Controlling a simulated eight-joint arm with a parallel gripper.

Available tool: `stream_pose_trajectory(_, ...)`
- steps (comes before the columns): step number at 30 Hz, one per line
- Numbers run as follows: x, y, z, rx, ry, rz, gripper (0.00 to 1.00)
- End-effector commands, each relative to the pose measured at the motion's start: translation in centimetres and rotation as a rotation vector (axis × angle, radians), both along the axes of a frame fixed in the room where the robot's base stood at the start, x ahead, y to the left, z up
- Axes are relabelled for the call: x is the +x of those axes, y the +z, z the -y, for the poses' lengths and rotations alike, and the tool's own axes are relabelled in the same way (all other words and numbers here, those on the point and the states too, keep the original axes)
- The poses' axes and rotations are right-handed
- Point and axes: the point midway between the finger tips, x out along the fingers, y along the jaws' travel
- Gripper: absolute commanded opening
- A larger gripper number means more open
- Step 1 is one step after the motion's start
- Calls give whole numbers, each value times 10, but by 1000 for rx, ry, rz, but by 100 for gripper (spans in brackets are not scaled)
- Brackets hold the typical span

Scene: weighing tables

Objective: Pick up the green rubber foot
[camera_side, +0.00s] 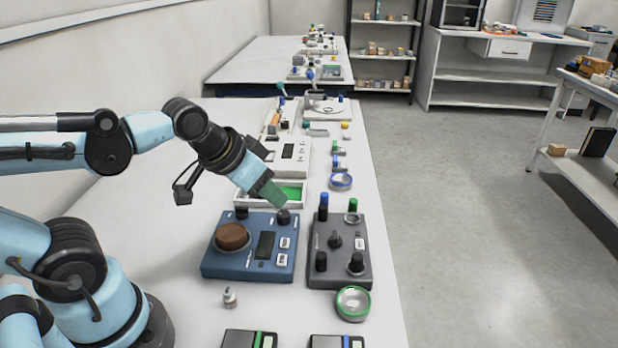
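The gap between the fingers is not visible. I cannot clearly single out a green rubber foot. The tip hides part of the tray.
A blue device with a brown knob (232,236) and a grey device with posts (338,262) stand nearer. A green-rimmed round dish (353,303), a small bottle (230,298) and a blue-rimmed ring (341,181) stand around them. Free tabletop lies left of the blue device.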

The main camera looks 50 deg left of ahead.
Motion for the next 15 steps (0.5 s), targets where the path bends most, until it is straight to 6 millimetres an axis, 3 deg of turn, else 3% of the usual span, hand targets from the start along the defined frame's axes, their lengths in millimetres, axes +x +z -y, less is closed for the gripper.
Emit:
stream_pose_trajectory(8,55,12,-1,11,-109,-44,35)
stream_pose_trajectory(15,110,4,-5,16,-221,-74,35)
